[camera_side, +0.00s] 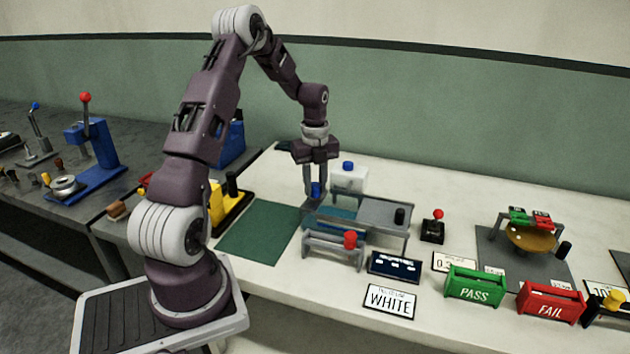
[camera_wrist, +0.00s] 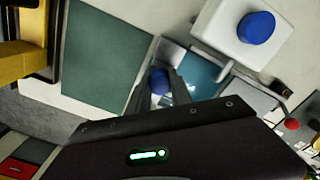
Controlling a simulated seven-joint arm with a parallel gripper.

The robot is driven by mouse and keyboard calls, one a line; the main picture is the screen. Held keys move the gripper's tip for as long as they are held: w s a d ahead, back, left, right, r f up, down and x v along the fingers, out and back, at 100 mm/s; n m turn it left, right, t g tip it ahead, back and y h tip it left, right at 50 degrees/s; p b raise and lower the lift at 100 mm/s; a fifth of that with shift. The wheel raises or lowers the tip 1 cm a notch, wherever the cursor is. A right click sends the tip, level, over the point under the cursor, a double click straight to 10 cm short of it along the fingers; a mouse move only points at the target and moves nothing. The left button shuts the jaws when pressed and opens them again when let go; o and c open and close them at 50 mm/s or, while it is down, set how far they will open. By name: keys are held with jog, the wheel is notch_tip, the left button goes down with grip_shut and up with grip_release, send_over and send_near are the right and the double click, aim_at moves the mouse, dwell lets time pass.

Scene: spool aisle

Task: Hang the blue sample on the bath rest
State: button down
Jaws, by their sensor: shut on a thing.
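My gripper (camera_side: 315,196) points down and is shut on the blue sample (camera_side: 316,188), at the left end of the bath (camera_side: 345,213). In the wrist view the sample (camera_wrist: 158,78) shows as a round blue top between the two fingers (camera_wrist: 158,92). The bath is a grey trough with teal liquid, which also shows in the wrist view (camera_wrist: 203,70), right of the sample. The fingers hide the sample's lower part. I cannot make out the bath rest clearly, or whether the sample touches it.
A grey rack (camera_side: 325,250) with a red-topped sample (camera_side: 350,239) stands in front of the bath. A white container (camera_side: 350,180) with a blue cap stands behind it. A green mat (camera_side: 260,235) lies clear at left. A red-knobbed switch (camera_side: 433,230) and PASS bin (camera_side: 474,288) are at right.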

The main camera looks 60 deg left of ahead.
jog(key=shift+f, duration=0.35)
jog(key=c, duration=1.1)
grip_release()
jog(key=shift+f, duration=0.1)
notch_tip(320, 180, up, 7)
jog(key=shift+r, duration=0.1)
jog(key=s+d+r+n+t+y, duration=0.25)
jog(key=d+r+n, duration=0.45)
jog(key=d+r, duration=0.8)
jog(key=s+d+n+t, duration=0.1)
jog(key=s+d+n, duration=0.3)
jog(key=s+d, duration=0.1)
jog(key=s+d+n+t+h, duration=0.1)
jog(key=s+d+n, duration=0.3)
jog(key=s+d, duration=0.1)
jog(key=s+d+n+t+h, duration=0.1)
jog(key=s+d+n, duration=0.3)
jog(key=s+d, duration=0.2)
jog(key=shift+s+f+h, duration=0.1)
jog(key=shift+s+h, duration=0.15)
jog(key=shift+s, duration=0.35)
